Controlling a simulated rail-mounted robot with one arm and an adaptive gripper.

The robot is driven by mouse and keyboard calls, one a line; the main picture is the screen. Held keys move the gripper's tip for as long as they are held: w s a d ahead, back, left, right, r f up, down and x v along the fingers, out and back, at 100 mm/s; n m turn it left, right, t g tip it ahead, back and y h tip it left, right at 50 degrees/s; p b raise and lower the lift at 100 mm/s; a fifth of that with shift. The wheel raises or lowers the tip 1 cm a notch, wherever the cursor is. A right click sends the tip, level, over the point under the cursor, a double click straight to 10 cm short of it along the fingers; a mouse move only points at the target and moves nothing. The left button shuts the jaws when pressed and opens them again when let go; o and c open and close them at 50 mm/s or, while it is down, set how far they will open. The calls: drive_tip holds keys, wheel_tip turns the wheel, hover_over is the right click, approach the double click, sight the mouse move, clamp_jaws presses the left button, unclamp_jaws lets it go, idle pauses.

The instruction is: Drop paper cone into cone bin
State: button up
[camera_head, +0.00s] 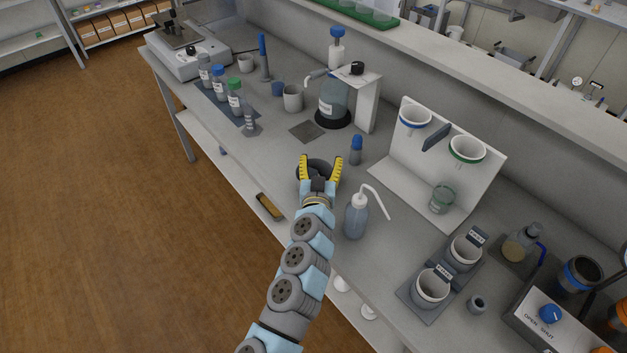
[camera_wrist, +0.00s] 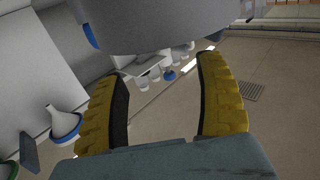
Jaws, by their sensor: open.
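My gripper (camera_head: 320,168) has its yellow-padded fingers spread wide over the front of the bench. In the wrist view the open fingers (camera_wrist: 165,105) show on both sides with no paper cone between them. A dark grey rounded thing (camera_head: 317,166) shows between the fingers; a large grey rounded body (camera_wrist: 165,22) also fills the top of the wrist view. I cannot tell whether it is the cone bin. White conical linings show in the blue-rimmed funnel (camera_head: 415,117) and green-rimmed funnel (camera_head: 467,150) on the stand. I cannot tell which is the loose paper cone.
A wash bottle (camera_head: 356,217) stands close right of my gripper, a blue-capped vial (camera_head: 356,152) behind it. White-lined cups (camera_head: 431,287) sit in labelled holders at the front right. Capped bottles (camera_head: 219,85) and a scale (camera_head: 190,60) are at the back left. A grey square patch (camera_head: 307,131) lies clear.

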drive_tip(key=s, duration=0.8)
drive_tip(key=shift+a, duration=0.15)
drive_tip(key=shift+a+r, duration=0.1)
idle(0.4)
